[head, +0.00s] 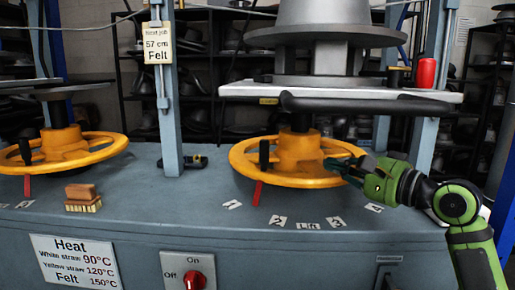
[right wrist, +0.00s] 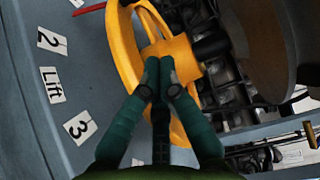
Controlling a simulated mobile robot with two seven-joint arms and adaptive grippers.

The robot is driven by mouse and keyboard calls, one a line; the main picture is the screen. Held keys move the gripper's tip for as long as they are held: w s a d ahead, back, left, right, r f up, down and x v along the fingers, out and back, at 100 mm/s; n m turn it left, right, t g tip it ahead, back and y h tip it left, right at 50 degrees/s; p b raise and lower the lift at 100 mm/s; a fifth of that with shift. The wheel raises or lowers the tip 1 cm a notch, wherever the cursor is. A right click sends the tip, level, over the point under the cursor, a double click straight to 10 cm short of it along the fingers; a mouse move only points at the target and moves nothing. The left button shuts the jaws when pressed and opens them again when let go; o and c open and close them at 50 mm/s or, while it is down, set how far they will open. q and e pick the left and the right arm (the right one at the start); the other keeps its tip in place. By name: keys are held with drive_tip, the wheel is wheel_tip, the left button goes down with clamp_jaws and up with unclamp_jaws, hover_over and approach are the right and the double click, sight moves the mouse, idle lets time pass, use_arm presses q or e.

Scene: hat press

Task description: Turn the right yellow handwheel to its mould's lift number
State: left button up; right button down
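The right yellow handwheel (head: 247,168) lies flat on the bench under the right press, with a black knob (head: 264,154) at its left. A red pointer (head: 257,193) sticks out at its front left, between number cards 1 (head: 232,204) and 2 (head: 277,220). Card 3 (head: 336,222) and card 4 (head: 374,207) follow to the right of the Lift card (head: 307,226). My right gripper (head: 338,170) is at the wheel's right rim; in the right wrist view its fingertips (right wrist: 158,75) are together over the wheel (right wrist: 122,45). I cannot tell whether they pinch it. My left gripper is out of view.
A grey mould (head: 325,15) stands above the right wheel. A post card (head: 158,42) reads 57 cm, Felt. The left yellow handwheel (head: 110,145), a brush (head: 82,198) and a red switch (head: 194,280) are at left.

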sight(265, 148)
drive_tip(key=x, duration=0.5)
drive_tip(key=r+x, duration=0.1)
drive_tip(key=x, duration=0.2)
drive_tip(key=shift+w+a+b, duration=0.1)
drive_tip(key=shift+b, duration=0.25)
drive_tip(key=a, duration=0.1)
drive_tip(key=w+a, duration=0.1)
drive_tip(key=a, duration=0.2)
drive_tip(key=shift+w+a+b, duration=0.1)
drive_tip(key=shift+w+b, duration=0.2)
drive_tip(key=shift+b, duration=0.05)
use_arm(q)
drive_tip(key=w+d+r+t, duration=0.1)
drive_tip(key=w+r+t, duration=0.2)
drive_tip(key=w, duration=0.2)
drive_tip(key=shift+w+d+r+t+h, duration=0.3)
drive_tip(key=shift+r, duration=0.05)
use_arm(e)
drive_tip(key=shift+a, duration=0.35)
drive_tip(key=shift+a+r, duration=0.1)
